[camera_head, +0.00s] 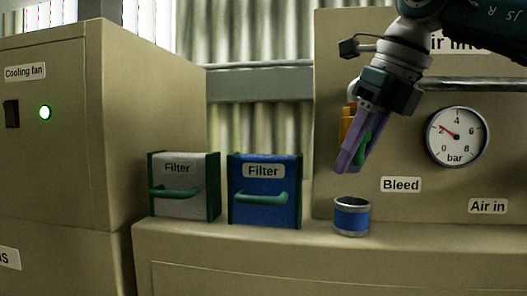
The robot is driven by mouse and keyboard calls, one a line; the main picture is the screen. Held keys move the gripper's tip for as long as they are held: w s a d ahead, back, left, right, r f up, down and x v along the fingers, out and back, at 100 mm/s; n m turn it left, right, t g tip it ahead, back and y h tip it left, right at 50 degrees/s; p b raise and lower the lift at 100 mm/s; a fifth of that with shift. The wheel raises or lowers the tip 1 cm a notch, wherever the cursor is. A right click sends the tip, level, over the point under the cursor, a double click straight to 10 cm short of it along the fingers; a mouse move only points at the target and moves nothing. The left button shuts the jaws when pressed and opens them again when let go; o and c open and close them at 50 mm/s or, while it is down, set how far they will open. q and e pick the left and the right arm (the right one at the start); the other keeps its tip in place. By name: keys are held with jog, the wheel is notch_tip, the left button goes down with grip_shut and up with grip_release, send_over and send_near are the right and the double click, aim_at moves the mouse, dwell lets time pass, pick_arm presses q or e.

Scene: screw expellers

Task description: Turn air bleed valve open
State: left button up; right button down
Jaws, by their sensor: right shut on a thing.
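My right gripper (357,160) comes in from the top right, its purple fingers pointing down in front of the beige panel. It is shut on a green valve handle (368,141), seen just beside the fingers. An orange-yellow valve part (347,122) shows behind the fingers at the left; the rest of the valve is hidden by my gripper. The "Bleed" label (401,184) is on the panel, below and right of the fingers. My left gripper is out of view.
A pressure gauge (456,137) sits right of my gripper, its red needle near 2. A blue-and-metal cup (351,217) stands on the ledge below. A grey filter (185,183) and blue filter (264,189) stand left of it. The cooling fan cabinet (90,110) has a lit green light.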

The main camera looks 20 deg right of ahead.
jog(key=shift+w+h, duration=0.1)
jog(key=shift+h, duration=0.2)
dwell(0.4)
jog(key=c, duration=0.7)
grip_release()
